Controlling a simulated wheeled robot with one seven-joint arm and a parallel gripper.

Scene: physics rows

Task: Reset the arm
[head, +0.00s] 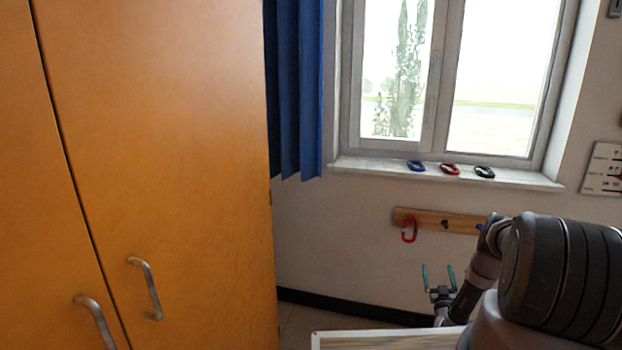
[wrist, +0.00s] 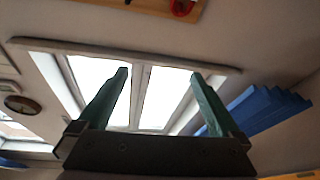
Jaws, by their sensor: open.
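My gripper (head: 438,271) is open in the head view, its two teal fingers pointing up, in front of the wall below the window. In the wrist view my gripper (wrist: 160,76) shows both fingers spread wide with nothing between them. My arm comes in from the lower right of the head view. The gripper is apart from the red carabiner (head: 409,231) that hangs at the left end of the wooden hook rail (head: 463,222).
A blue carabiner (head: 416,165), a red one (head: 449,169) and a dark green one (head: 484,172) lie on the window sill (head: 375,168). An orange cabinet (head: 160,180) fills the left. A blue curtain (head: 295,90) hangs beside the window. A pale-topped surface (head: 385,340) stands at the bottom.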

